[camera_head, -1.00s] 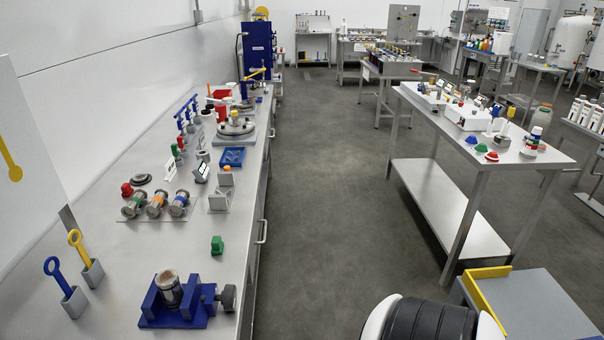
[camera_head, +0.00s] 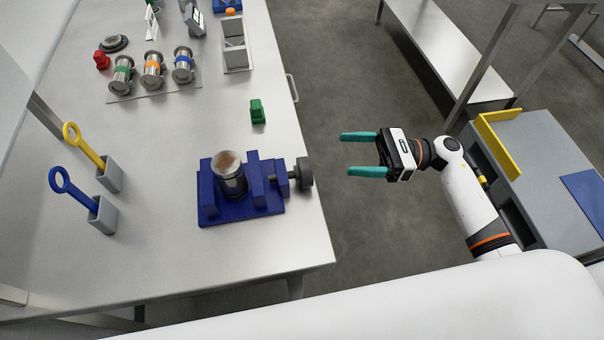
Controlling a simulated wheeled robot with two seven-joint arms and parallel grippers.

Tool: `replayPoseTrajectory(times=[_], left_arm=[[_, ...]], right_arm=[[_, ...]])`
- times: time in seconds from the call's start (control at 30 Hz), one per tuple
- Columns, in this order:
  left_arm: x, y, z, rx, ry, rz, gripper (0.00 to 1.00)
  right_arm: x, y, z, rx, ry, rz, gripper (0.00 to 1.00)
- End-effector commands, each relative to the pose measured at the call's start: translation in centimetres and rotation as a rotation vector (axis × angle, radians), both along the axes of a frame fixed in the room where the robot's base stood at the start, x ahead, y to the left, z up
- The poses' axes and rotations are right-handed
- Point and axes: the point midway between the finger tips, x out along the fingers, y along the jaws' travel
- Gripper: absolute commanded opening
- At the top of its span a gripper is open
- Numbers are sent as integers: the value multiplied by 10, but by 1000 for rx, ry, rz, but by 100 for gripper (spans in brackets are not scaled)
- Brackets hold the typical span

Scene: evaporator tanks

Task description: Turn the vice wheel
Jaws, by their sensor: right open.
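The blue vice (camera_head: 240,205) sits near the right front corner of the steel bench. A metal cylinder with a brownish top (camera_head: 229,174) stands between its jaws. The dark grey vice wheel (camera_head: 304,174) is on the vice's right side, at the bench's right edge. My right gripper (camera_head: 342,153) is to the right of the wheel, past the bench edge and over the floor. Its two green fingers are apart, point left, and hold nothing. A gap separates them from the wheel. My left gripper is not in view.
A green block (camera_head: 257,111) lies behind the vice. Two grey holders with a blue ring tool (camera_head: 72,186) and a yellow ring tool (camera_head: 84,144) stand at left. Several banded metal cylinders (camera_head: 153,69) sit farther back. A grey cabinet with a yellow edge (camera_head: 545,150) is at right.

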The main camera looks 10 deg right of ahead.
Motion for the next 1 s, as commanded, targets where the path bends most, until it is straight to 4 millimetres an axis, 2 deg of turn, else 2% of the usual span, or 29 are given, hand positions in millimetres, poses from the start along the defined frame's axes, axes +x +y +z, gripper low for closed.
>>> replayPoseTrajectory(times=[0.03,0.13,0.27,0.37,0.7,0.83,1.0], left_arm=[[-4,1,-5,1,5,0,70],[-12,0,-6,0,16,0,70],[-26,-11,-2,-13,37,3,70],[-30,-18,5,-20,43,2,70],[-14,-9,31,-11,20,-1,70],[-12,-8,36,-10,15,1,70],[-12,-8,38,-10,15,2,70]], right_arm=[[-7,0,3,-48,-82,50,76],[-17,1,8,-105,-184,116,76],[-21,10,11,-121,-218,140,76],[-21,26,13,-119,-216,141,76],[-21,93,13,-114,-211,137,76],[-21,109,11,-116,-210,136,76],[-21,120,9,-118,-211,136,76]])
